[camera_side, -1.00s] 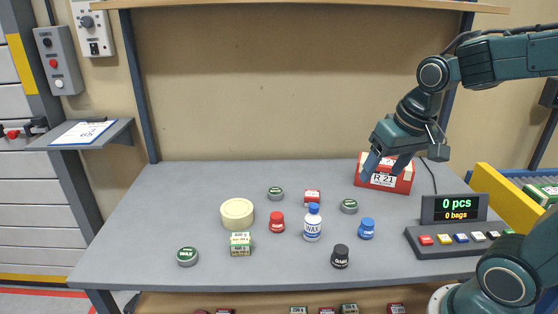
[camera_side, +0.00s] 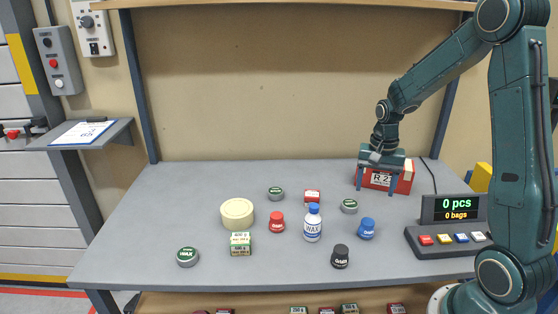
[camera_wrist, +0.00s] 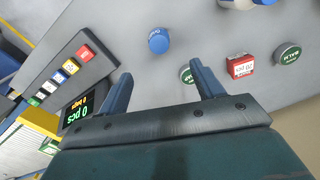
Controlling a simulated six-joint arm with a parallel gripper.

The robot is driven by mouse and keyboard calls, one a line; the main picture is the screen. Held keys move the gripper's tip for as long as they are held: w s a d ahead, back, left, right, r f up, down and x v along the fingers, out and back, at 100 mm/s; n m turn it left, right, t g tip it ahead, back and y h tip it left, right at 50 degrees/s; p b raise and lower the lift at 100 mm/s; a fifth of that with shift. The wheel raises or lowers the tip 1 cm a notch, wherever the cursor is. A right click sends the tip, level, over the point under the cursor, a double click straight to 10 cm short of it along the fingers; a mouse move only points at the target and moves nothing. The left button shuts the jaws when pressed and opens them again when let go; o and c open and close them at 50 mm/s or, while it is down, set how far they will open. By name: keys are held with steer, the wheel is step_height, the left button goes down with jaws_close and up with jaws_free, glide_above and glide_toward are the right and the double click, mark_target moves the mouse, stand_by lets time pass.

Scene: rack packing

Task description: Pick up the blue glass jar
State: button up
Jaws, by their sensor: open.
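The blue glass jar (camera_side: 366,228) stands upright on the grey table, right of the white bottle and left of the button panel. It also shows from above in the wrist view (camera_wrist: 159,40), beyond the fingertips and between them from left to right. My gripper (camera_side: 375,189) is open and empty, above the back of the table in front of the red box. In the wrist view its two fingers (camera_wrist: 160,82) are spread apart. The gripper is apart from the jar, behind it and slightly to its right.
Near the jar stand a black jar (camera_side: 340,257), a white bottle with a blue cap (camera_side: 312,224) and a green-lidded tin (camera_side: 349,206). A red box (camera_side: 405,178) is behind my gripper. The display (camera_side: 455,208) and button panel (camera_side: 440,244) lie to the right.

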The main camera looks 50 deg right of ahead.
mark_target(368, 221)
steer(key=shift+d+f, duration=0.15)
steer(key=shift+f, duration=0.1)
steer(key=shift+f, duration=0.15)
steer(key=shift+f, duration=4.15)
steer(key=shift+f, duration=0.1)
steer(key=shift+f, duration=2.5)
steer(key=c, duration=1.2)
steer(key=shift+o, duration=0.2)
steer(key=shift+r, duration=0.2)
